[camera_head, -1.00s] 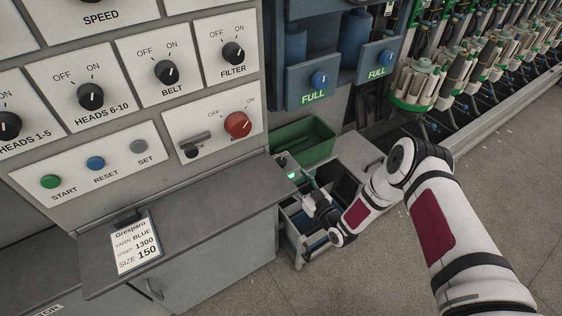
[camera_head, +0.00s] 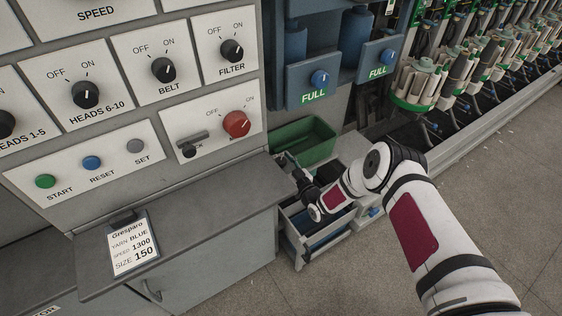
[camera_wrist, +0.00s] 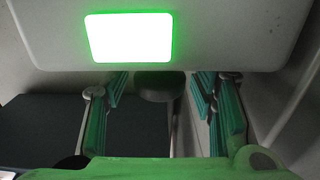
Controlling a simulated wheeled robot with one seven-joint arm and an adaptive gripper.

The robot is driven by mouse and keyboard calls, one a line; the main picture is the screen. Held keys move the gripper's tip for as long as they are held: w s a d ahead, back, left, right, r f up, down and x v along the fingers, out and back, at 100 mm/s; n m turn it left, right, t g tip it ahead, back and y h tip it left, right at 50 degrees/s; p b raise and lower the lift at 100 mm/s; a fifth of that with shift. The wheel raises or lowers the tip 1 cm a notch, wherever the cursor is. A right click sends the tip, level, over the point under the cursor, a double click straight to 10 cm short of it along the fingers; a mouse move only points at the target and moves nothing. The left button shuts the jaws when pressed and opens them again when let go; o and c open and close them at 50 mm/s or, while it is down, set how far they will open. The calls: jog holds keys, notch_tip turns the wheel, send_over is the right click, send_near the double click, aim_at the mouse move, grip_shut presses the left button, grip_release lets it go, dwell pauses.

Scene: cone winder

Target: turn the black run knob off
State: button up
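I cannot read a "run" label on any knob in view. In the head view black knobs labelled HEADS 6-10 (camera_head: 85,95), BELT (camera_head: 164,70) and FILTER (camera_head: 232,51) sit on the grey panel; their white pointer marks lean toward ON. A HEADS 1-5 black knob (camera_head: 5,124) is cut by the left edge. My gripper (camera_head: 287,162) is low, right of the panel shelf, by the green bin, small and partly hidden. In the wrist view my gripper (camera_wrist: 160,115) has its two teal-padded fingers wide apart, with no object held between them.
A red knob (camera_head: 236,124) and a grey lever (camera_head: 192,138) share one plate. The shelf (camera_head: 180,225) juts out below the panel. The green bin (camera_head: 305,142) stands close to my gripper. Blue FULL units (camera_head: 314,80) and winding heads (camera_head: 420,85) stand behind. Floor at right is clear.

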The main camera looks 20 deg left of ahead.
jog(key=c, duration=0.9)
jog(key=shift+c, duration=0.2)
jog(key=shift+w+f+n+g+y+b, duration=0.1)
jog(key=shift+n+g+y+b, duration=0.2)
jog(key=shift+b, duration=0.25)
jog(key=shift+w+f+n+g+y+b, duration=0.1)
jog(key=shift+n+g+y+b, duration=0.35)
jog(key=shift+g+b, duration=0.3)
jog(key=n+g+y+b, duration=0.1)
jog(key=n+g+b, duration=0.1)
jog(key=g+b, duration=0.1)
jog(key=shift+n+g+y+b, duration=0.25)
jog(key=shift+n+g+b, duration=0.1)
jog(key=shift+b, duration=0.55)
jog(key=n+g+b, duration=0.1)
jog(key=g+b, duration=0.1)
jog(key=b, duration=0.1)
jog(key=n+g+b, duration=0.2)
jog(key=b, duration=0.2)
jog(key=shift+f+g+y, duration=0.1)
jog(key=shift+g+y, duration=0.3)
jog(key=shift+n+g+b, duration=0.5)
jog(key=shift+g+b, duration=0.2)
jog(key=shift+b, duration=0.45)
jog(key=shift+s+r+n+g+b, duration=0.25)
jog(key=shift+n+g+b, duration=0.25)
jog(key=shift+b, duration=0.5)
jog(key=o, duration=1.2)
jog(key=shift+c, duration=0.2)
